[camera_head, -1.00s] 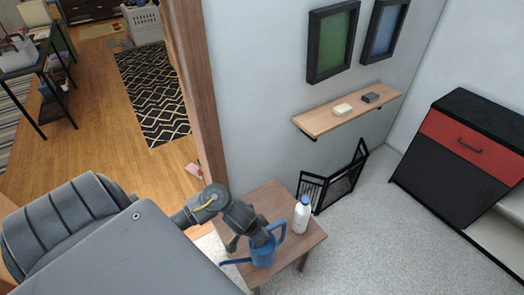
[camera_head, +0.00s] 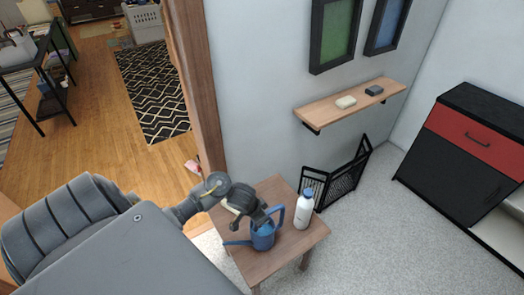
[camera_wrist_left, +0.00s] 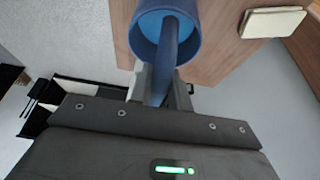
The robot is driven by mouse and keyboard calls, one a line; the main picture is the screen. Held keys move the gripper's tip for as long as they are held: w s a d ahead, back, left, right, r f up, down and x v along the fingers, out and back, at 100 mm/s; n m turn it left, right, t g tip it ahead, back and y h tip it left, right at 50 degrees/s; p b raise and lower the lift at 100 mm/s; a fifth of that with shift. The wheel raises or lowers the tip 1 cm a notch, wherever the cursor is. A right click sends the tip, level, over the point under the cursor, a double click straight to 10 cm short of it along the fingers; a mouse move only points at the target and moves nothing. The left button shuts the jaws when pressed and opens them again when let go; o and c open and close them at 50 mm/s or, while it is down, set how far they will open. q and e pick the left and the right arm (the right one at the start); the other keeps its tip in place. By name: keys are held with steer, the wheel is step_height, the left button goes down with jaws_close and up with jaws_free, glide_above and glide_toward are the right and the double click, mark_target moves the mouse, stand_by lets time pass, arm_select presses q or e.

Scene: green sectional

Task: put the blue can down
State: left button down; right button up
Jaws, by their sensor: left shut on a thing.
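The blue can is a watering can (camera_head: 263,238) with a long spout pointing left and a loop handle. It is over the small wooden table (camera_head: 278,262). I cannot tell whether its base touches the top. My left gripper (camera_head: 261,216) is shut on the can's handle. In the left wrist view the can's round body (camera_wrist_left: 160,48) is beyond the fingers (camera_wrist_left: 162,88), and the handle runs between them. The wooden top (camera_wrist_left: 212,45) shows behind it. My right gripper is not in view.
A white bottle with a blue cap (camera_head: 304,210) stands on the table just right of the can. A cream block (camera_wrist_left: 271,22) lies on the tabletop, partly hidden by my gripper in the head view. A wall shelf (camera_head: 350,105) and a black rack (camera_head: 338,180) are behind.

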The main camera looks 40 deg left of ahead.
mark_target(253, 231)
arm_select(q)
steer(key=shift+f, duration=0.9)
steer(key=shift+f+b, duration=0.2)
steer(key=shift+b, duration=0.1)
steer(key=c, duration=1.3)
jaws_free()
steer(key=shift+s+r+p, duration=0.1)
steer(key=shift+r+p, duration=0.25)
steer(key=shift+r, duration=0.15)
steer(key=p+v, duration=0.5)
steer(key=v, duration=0.6)
steer(key=shift+p, duration=0.3)
steer(key=shift+s+r, duration=0.1)
steer(key=shift+r, duration=0.05)
